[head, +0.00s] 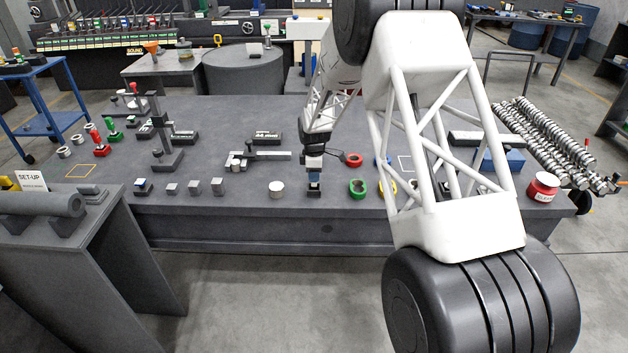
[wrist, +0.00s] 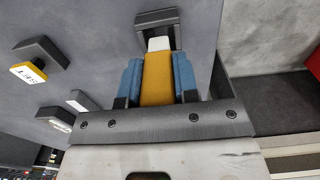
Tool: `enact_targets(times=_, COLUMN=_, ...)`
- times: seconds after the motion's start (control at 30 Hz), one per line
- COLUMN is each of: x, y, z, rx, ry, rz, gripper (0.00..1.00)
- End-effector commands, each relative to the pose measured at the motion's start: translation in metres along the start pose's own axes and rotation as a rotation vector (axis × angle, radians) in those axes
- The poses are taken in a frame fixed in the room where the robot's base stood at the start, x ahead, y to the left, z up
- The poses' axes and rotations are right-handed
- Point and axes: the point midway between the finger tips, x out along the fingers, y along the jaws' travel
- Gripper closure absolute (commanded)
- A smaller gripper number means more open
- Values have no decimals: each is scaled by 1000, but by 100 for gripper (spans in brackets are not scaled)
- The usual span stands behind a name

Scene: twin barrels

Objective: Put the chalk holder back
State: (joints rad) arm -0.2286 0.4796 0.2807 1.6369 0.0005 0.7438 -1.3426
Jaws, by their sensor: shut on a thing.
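My gripper (head: 314,174) points down over the front edge of the dark grey table (head: 235,205). In the wrist view its blue fingers (wrist: 158,80) are shut on the sides of a yellow-orange body with a white tip, which looks like the chalk holder (wrist: 158,78). The white tip lies at the opening of a dark block (wrist: 157,18), which shows under the gripper in the head view (head: 314,190). I cannot tell how far the tip sits inside the block. In the head view the fingers hide the holder.
A white cylinder (head: 277,190) stands just left of my gripper, and a green ring (head: 357,188) lies to the right. Several small grey blocks (head: 194,187) line the front edge further left. A red pot (head: 543,187) stands at the right end. A red ring (head: 354,159) lies behind.

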Motion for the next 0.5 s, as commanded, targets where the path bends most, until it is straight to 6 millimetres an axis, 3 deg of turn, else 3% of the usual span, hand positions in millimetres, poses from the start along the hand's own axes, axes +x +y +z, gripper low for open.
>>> enact_targets(times=0.2, x=23, y=0, z=0, rx=0, ry=0, rz=-1, gripper=95)
enact_targets(times=0.5, x=26, y=0, z=0, rx=0, ry=0, rz=0, gripper=95)
